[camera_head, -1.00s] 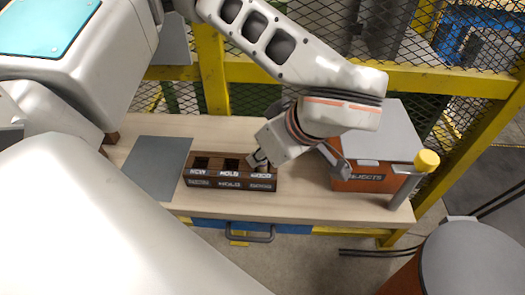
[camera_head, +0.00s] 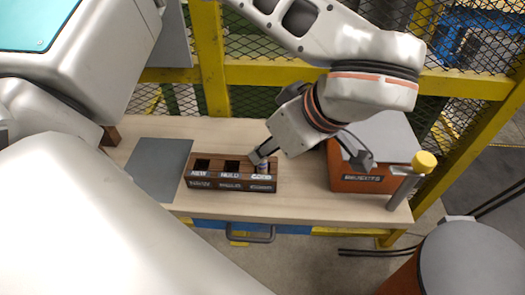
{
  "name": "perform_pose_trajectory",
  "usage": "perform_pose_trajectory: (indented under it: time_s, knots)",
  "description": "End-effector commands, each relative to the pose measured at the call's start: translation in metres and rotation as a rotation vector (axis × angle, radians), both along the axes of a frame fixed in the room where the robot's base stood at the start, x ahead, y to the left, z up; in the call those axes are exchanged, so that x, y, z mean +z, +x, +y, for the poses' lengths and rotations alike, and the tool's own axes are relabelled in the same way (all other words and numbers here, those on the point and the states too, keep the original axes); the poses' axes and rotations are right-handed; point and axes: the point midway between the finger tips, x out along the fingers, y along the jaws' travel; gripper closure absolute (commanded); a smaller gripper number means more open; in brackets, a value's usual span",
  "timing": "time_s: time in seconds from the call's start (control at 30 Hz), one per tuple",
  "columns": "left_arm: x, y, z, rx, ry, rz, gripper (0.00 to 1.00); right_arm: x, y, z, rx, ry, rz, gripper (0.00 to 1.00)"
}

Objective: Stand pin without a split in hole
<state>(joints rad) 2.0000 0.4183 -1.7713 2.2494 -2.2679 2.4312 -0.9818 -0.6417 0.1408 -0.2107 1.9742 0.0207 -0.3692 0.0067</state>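A dark brown block (camera_head: 231,186) with a row of three square holes stands on the wooden table. The middle label looks like HOLD and the right one like GOOD; the left one is hard to read. The left hole (camera_head: 202,164) and middle hole (camera_head: 232,166) look dark and empty. My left gripper (camera_head: 259,161) points down to the left, its tip at the right hole. A small pale piece (camera_head: 263,167) shows at that hole under the fingertips, possibly a pin. The fingers hide most of it, and I cannot tell whether they grip it. My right gripper is not in view.
A grey mat (camera_head: 158,170) lies left of the block. An orange-brown rejects box (camera_head: 358,181) with a grey top stands at the right. A yellow-framed mesh fence (camera_head: 455,82) runs behind.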

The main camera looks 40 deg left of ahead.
Motion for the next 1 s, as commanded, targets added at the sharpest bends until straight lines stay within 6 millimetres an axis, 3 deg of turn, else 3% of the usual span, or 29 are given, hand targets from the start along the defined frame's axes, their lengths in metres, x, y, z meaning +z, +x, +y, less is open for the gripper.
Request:
perform_pose_trajectory:
  time_s: [0.2, 0.4, 1.0]
  knots:
    - [0.04, -0.005, -0.024, -0.001, 0.0, -0.005, 0.69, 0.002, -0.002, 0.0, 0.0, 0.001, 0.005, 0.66]
    - [0.059, -0.008, -0.037, 0.001, 0.0, -0.003, 0.69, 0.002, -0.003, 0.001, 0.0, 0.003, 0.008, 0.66]
    - [0.064, -0.01, -0.04, 0.001, -0.001, 0.0, 0.69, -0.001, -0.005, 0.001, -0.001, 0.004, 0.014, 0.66]
